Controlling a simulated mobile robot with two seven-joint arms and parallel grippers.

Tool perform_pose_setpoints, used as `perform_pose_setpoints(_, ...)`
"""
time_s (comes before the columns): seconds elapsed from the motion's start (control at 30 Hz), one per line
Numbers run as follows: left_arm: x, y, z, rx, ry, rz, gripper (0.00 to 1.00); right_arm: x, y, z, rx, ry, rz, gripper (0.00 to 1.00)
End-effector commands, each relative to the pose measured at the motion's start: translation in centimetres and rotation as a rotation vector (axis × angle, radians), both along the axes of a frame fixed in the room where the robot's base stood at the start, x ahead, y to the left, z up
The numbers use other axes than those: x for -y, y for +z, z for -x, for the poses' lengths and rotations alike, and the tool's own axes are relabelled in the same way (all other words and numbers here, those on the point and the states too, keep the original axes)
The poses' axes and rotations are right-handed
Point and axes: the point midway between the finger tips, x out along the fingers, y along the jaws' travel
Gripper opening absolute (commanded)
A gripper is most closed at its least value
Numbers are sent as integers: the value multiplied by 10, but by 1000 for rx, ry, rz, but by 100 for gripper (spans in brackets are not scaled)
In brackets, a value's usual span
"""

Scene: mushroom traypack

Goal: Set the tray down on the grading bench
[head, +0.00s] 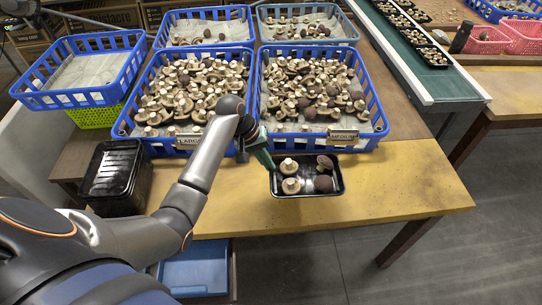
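The black tray (307,195) holds several brown-capped mushrooms with pale stems. It is over the front part of the yellow-topped grading bench (400,195), in front of the right blue crate, and looks roughly level. I cannot tell whether its underside touches the bench. My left gripper (265,158), with green fingers, reaches down to the tray's back left corner and appears closed on its rim there. The fingertips are partly hidden by the rim and the gripper itself. My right gripper is not in view.
Blue crates of mushrooms labelled LARGE (120,128) and MEDIUM (383,128) stand behind the tray. A stack of empty black trays (113,172) sits at the left. A green conveyor (412,55) runs at the right. The bench top right of the tray is clear.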

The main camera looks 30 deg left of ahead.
Motion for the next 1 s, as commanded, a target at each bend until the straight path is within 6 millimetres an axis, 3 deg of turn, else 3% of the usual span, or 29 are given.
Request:
perform_pose_setpoints(0.27,4,-7,-12,0,49,2,0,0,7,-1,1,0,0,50)
perform_pose_setpoints(0.53,4,-34,-12,-1,49,2,0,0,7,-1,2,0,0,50)
perform_pose_setpoints(0.8,4,-71,-12,1,49,1,0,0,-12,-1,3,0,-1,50)
perform_pose_setpoints(1.0,3,-85,-12,3,48,2,0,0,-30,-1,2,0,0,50)
